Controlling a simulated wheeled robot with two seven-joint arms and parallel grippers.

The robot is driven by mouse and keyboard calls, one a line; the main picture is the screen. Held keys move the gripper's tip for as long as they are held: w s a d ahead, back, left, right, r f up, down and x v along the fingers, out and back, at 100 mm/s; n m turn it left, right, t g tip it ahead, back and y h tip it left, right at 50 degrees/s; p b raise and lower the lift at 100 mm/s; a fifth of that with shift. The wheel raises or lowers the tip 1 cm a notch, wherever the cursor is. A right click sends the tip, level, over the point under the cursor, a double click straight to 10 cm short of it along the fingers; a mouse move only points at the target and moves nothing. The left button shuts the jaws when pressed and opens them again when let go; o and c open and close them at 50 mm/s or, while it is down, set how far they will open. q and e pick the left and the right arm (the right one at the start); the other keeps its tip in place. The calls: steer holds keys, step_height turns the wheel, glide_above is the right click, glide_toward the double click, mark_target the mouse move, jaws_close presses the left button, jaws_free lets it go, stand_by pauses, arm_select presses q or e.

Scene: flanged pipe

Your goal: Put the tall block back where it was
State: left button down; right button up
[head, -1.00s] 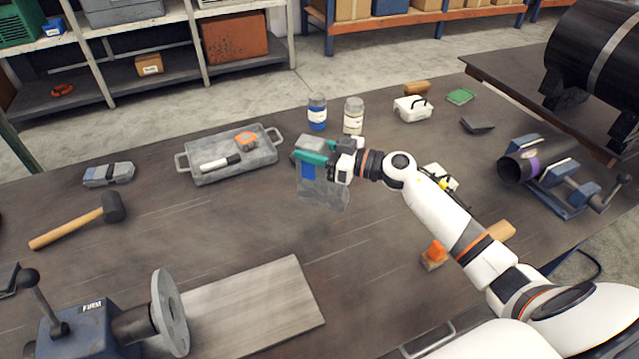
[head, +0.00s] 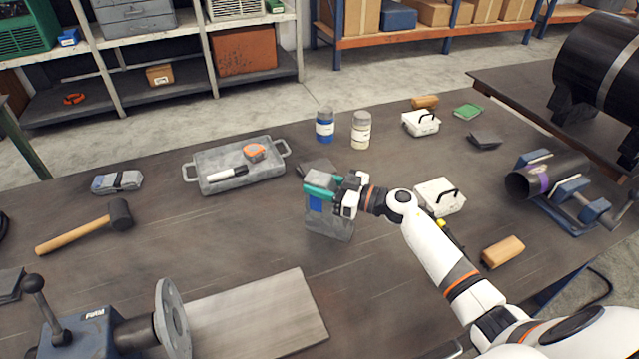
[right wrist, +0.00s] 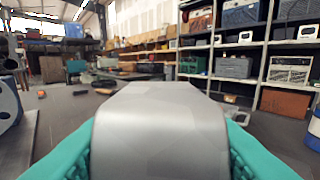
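The tall grey block (head: 328,224) with a blue patch is upright near the middle of the workbench in the head view. My right gripper (head: 321,188) is closed around its upper part with teal fingers. In the right wrist view the block (right wrist: 160,130) fills the space between the two teal fingers. I cannot tell whether its bottom touches the bench. My left gripper is not in view.
A dark flat piece (head: 318,166) lies just behind the block. A grey tray (head: 215,184), two jars (head: 361,130) and a white box (head: 438,197) are around it. A flanged pipe (head: 172,320) and a plate (head: 255,312) are in front.

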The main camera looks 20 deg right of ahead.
steer(key=o, duration=0.5)
steer(key=shift+c, duration=0.2)
steer(key=b+v, duration=0.2)
steer(key=v, duration=1)
steer(key=shift+s+r, duration=0.1)
steer(key=shift+r, duration=0.15)
